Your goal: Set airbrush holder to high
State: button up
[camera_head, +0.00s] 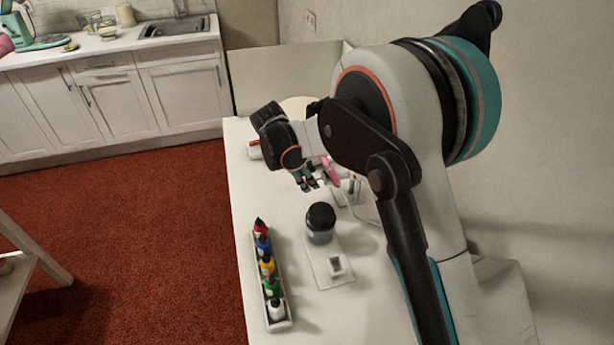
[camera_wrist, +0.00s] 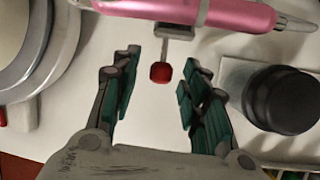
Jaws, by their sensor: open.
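The pink airbrush (camera_wrist: 215,12) lies across the top of the wrist view in a grey bracket, the visible part of its holder. A thin metal stem with a red knob (camera_wrist: 161,72) points from the bracket toward my gripper. My gripper (camera_wrist: 158,85) is open, with one green-padded finger on each side of the knob and touching neither. In the head view my gripper (camera_head: 308,185) points down beside the pink airbrush (camera_head: 331,171). My arm hides part of the holder there, and its height setting cannot be read.
A black-lidded jar (camera_head: 320,222) stands near my gripper; its lid fills the wrist view's right side (camera_wrist: 285,99). A round turntable (camera_wrist: 62,45) is at the wrist view's left. A tray of coloured bottles (camera_head: 287,323) lies along the table's left edge.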

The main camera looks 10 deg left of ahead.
jog(key=shift+r, duration=0.1)
jog(key=v, duration=1.2)
